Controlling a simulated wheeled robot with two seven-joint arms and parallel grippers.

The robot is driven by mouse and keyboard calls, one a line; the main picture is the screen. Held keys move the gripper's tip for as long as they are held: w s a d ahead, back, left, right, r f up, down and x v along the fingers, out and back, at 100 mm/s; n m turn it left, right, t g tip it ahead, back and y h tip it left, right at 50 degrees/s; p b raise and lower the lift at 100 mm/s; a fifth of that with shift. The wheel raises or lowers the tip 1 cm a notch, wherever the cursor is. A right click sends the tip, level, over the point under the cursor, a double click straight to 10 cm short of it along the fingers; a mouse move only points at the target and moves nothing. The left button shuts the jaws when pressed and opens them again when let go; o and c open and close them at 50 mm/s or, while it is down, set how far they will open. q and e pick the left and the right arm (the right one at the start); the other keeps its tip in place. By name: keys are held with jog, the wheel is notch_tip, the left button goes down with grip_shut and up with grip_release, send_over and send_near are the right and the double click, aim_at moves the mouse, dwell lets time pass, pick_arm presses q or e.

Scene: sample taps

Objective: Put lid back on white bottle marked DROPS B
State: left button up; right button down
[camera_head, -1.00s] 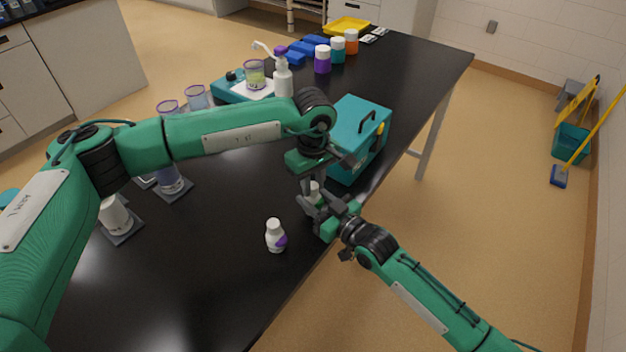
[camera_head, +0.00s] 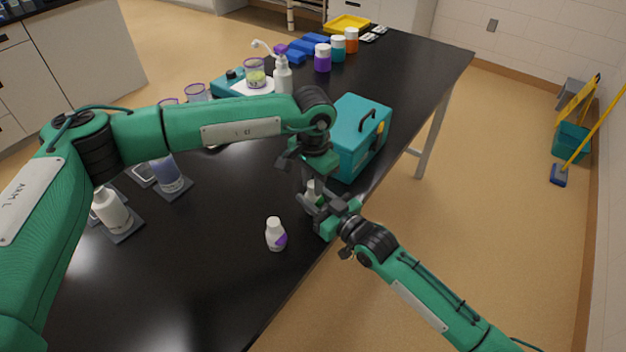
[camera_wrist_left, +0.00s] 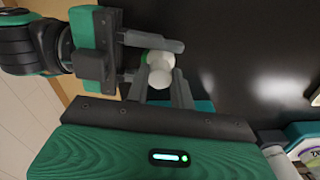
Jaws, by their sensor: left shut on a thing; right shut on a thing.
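A small white bottle with a green patch (camera_head: 314,198) stands near the table's right edge, its lettering not readable. My right gripper (camera_head: 318,203) is shut around its body; its fingers also show in the left wrist view (camera_wrist_left: 152,60). My left gripper (camera_head: 311,182) is directly above, pointing down. In the left wrist view its fingers (camera_wrist_left: 160,82) are shut on a small round white lid (camera_wrist_left: 161,78), over the bottle's top. I cannot tell whether the lid is seated on the neck. A similar white bottle with a purple patch (camera_head: 275,235) stands capped, nearer the front.
A teal box with a dark handle (camera_head: 357,140) stands just behind the grippers. A white bottle on a dark pad (camera_head: 112,212) and a beaker of bluish liquid (camera_head: 169,176) stand at left. The front of the table is clear.

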pick_arm(q)
jog(key=m, duration=0.3)
jog(key=o, duration=0.9)
jog(key=shift+o, duration=0.2)
jog(key=shift+r, duration=2.25)
jog(key=shift+n, duration=0.3)
jog(key=shift+c, duration=0.3)
